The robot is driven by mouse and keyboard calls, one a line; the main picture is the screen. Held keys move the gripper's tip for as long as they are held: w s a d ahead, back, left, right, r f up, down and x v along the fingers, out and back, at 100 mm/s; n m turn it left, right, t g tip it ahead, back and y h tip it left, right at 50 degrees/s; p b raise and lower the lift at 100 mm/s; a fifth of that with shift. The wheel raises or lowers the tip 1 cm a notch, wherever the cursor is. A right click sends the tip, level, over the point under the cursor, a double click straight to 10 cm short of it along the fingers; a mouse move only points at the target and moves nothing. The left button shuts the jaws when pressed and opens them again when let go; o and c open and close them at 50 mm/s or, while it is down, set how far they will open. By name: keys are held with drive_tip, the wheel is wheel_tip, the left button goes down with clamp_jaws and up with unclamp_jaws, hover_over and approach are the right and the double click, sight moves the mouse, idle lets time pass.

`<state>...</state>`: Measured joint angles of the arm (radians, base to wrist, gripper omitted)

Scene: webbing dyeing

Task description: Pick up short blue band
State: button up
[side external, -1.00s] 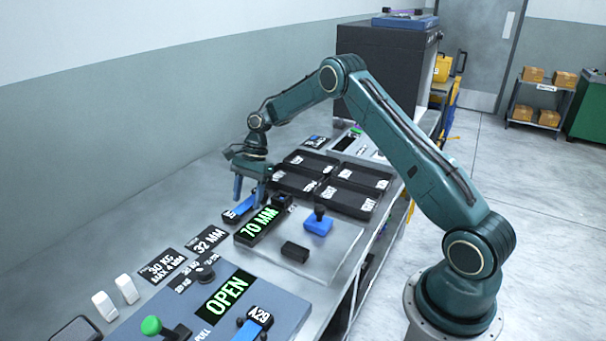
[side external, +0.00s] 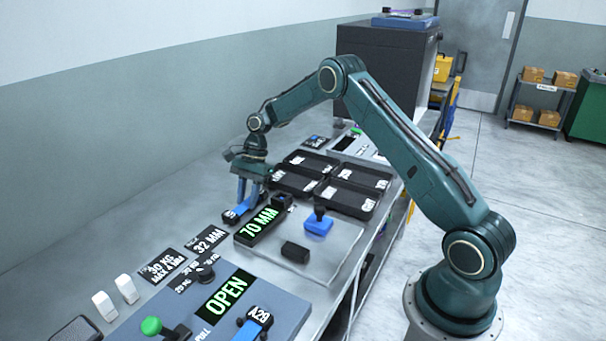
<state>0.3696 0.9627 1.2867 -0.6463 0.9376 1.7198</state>
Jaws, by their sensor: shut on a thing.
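The short blue band (side external: 231,215) lies at the back of the bench, left of the green 70 MM display (side external: 262,224), with a black-and-white label on its near end. My gripper (side external: 245,205) points down over the band's far end, its blue fingers close together and shut on it. The fingers hide part of the band. I cannot tell whether the band is clear of the bench surface.
Several black trays (side external: 352,201) lie right of my gripper. A blue block with a black knob (side external: 319,225) and a black block (side external: 295,252) rest on the metal plate. A panel with an OPEN display (side external: 222,300) and another labelled blue band (side external: 252,328) is in front.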

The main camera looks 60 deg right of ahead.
drive_tip(key=shift+r, duration=0.1)
wheel_tip(320, 180, up, 10)
idle(0.7)
idle(0.5)
drive_tip(key=s+a+r+n+g+h, duration=0.4)
drive_tip(key=s+a+n, duration=0.45)
drive_tip(key=n, duration=0.55)
drive_tip(key=s+d+r+n, duration=0.3)
drive_tip(key=s+r, duration=0.4)
drive_tip(key=s, duration=0.5)
drive_tip(key=shift+d+r+n, duration=0.15)
drive_tip(key=shift+d+n, duration=0.1)
drive_tip(key=shift+n, duration=0.25)
